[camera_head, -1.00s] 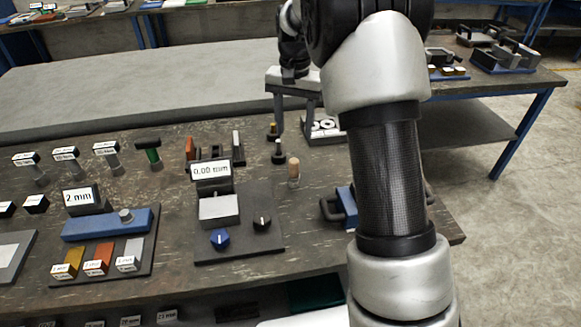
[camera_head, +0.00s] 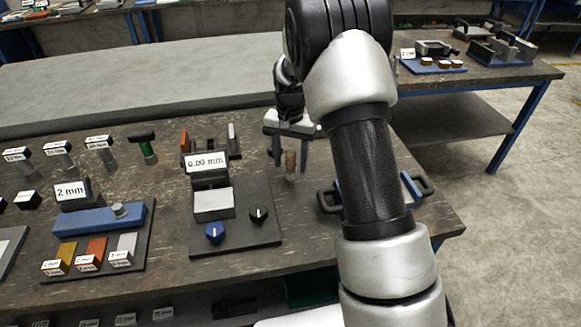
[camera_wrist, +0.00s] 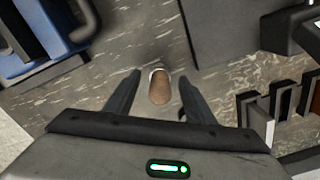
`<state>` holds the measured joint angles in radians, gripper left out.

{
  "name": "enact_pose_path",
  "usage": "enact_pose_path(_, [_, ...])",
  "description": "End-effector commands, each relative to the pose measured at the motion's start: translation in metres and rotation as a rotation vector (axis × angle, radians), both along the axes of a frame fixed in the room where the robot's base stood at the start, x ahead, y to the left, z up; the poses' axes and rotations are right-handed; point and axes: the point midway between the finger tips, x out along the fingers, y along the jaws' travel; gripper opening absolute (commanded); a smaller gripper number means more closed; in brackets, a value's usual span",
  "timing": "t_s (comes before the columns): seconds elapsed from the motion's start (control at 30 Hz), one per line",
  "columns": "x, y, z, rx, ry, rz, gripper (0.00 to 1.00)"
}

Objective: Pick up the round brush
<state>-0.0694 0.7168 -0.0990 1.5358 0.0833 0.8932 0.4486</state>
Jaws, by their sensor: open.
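The round brush appears to be the small upright piece with a brown wooden top (camera_head: 290,163), standing on the bench right of the 0.00 mm device. In the wrist view, its brown handle (camera_wrist: 159,90) is seen from above, with a pale rim at its far edge. My gripper (camera_head: 291,166) is open and points down at the brush, one dark finger on each side of it in the picture. In the wrist view the fingers of my gripper (camera_wrist: 159,77) flank the brush with gaps on both sides. I cannot tell how far down the fingertips reach.
The device with the 0.00 mm display (camera_head: 206,165) and knobs stands left of the brush. A slotted holder (camera_head: 210,147) with upright pieces is behind it. A blue item with dark handles (camera_head: 417,187) is to the right, partly hidden by my arm. Bare bench surrounds the brush.

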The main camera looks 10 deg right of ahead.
Motion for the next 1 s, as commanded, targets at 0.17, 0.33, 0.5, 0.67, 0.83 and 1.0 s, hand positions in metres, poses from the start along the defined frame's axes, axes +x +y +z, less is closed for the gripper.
enact_pose_path(0.17, [0.0,0.0,-0.015,0.0,-0.001,0.0,0.5])
enact_pose_path(0.33, [0.0,0.0,-0.014,0.0,-0.001,0.0,0.46])
enact_pose_path(0.5, [0.0,0.0,-0.014,0.0,-0.001,0.0,0.17])
enact_pose_path(0.67, [0.0,0.0,-0.014,0.0,-0.001,0.0,0.05])
enact_pose_path(0.83, [0.0,0.0,-0.012,0.0,-0.001,0.0,0.05])
enact_pose_path(1.0, [0.001,0.0,0.011,0.0,-0.004,0.0,0.05])
